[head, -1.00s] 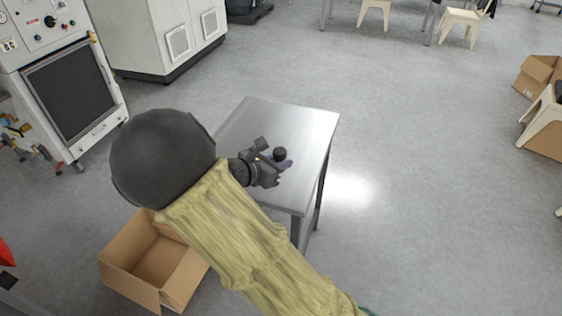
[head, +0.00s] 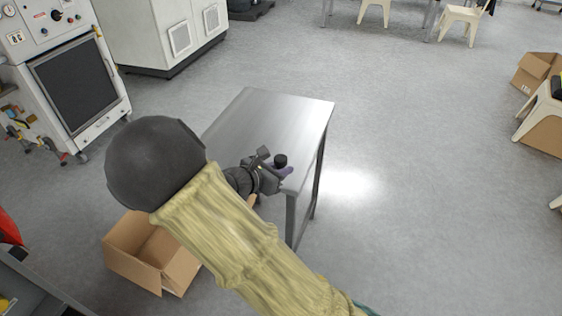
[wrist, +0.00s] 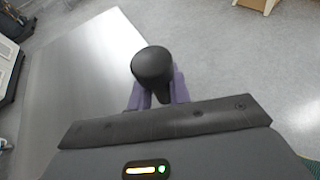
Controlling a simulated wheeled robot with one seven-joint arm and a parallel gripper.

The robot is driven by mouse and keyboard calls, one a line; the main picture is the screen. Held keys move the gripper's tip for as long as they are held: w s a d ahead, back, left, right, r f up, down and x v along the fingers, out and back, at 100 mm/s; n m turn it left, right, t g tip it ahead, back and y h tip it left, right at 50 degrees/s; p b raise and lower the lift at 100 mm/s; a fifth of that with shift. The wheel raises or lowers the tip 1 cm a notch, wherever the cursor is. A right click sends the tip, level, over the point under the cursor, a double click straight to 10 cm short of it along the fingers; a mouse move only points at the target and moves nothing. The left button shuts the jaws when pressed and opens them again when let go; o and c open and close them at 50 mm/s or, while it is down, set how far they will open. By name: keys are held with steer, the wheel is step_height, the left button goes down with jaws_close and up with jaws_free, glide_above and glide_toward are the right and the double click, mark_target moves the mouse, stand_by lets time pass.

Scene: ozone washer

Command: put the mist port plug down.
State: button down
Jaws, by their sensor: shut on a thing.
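The mist port plug (head: 280,160) is a small black round-topped piece. In the wrist view the plug (wrist: 153,66) shows as a dark knob between two purple fingers. My gripper (head: 284,171) is shut on it near the right front edge of a bare metal table (head: 275,115). The table top also shows in the wrist view (wrist: 85,80), to the left of the plug. I cannot tell whether the plug's underside touches the table; the fingers and gripper body hide it.
The table top is otherwise clear. An open cardboard box (head: 125,262) stands on the floor at the front left, partly behind my arm. A white machine with a dark window (head: 77,88) stands at the left. The floor right of the table is free.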

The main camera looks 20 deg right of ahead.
steer(key=s+f+n+t+y, duration=0.1)
steer(key=s+f, duration=0.3)
steer(key=f, duration=1)
steer(key=shift+f, duration=0.15)
steer(key=shift+s+a, duration=0.1)
steer(key=shift+s, duration=0.05)
